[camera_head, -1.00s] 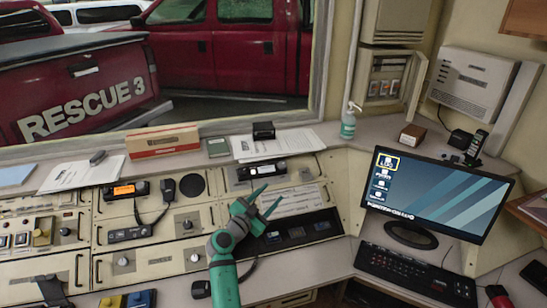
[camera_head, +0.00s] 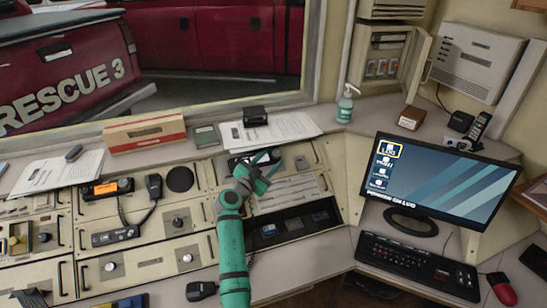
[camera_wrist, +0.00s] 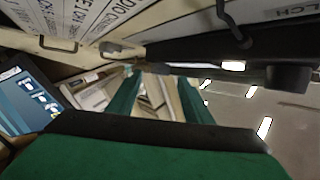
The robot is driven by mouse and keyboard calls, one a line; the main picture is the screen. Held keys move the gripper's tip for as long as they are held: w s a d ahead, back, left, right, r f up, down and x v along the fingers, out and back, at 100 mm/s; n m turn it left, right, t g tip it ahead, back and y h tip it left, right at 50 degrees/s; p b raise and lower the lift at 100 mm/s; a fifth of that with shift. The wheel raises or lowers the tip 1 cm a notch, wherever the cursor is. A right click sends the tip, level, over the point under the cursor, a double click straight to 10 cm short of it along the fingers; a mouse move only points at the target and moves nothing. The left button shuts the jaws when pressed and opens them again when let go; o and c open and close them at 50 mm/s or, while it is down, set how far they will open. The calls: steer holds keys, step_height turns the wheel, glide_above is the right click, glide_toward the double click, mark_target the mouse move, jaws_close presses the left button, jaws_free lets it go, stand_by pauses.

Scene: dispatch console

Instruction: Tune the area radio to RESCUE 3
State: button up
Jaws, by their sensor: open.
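A radio with a lit orange display (camera_head: 107,188) sits in the left console panel, with a hand microphone (camera_head: 153,187) on a coiled cord beside it. A second, dark radio (camera_head: 240,161) sits in the panel to its right, partly hidden by my gripper. No label readable here tells which is the area radio. My gripper (camera_head: 272,160) is open and empty in front of the second radio; I cannot tell whether it touches. The wrist view shows both green fingers (camera_wrist: 160,82) apart, below a dark unit and an upside-down printed card (camera_wrist: 95,22) with the word RADIO.
A monitor (camera_head: 436,185) and keyboard (camera_head: 415,264) stand to the right. Papers (camera_head: 290,127), a small black box (camera_head: 255,116) and a red-and-white box (camera_head: 145,133) lie on the ledge behind the panels. RESCUE 3 is written on a red truck outside the window.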

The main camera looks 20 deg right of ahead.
mark_target(276, 154)
steer(key=shift+x, duration=1.3)
steer(key=c, duration=1.1)
steer(key=shift+o, duration=0.2)
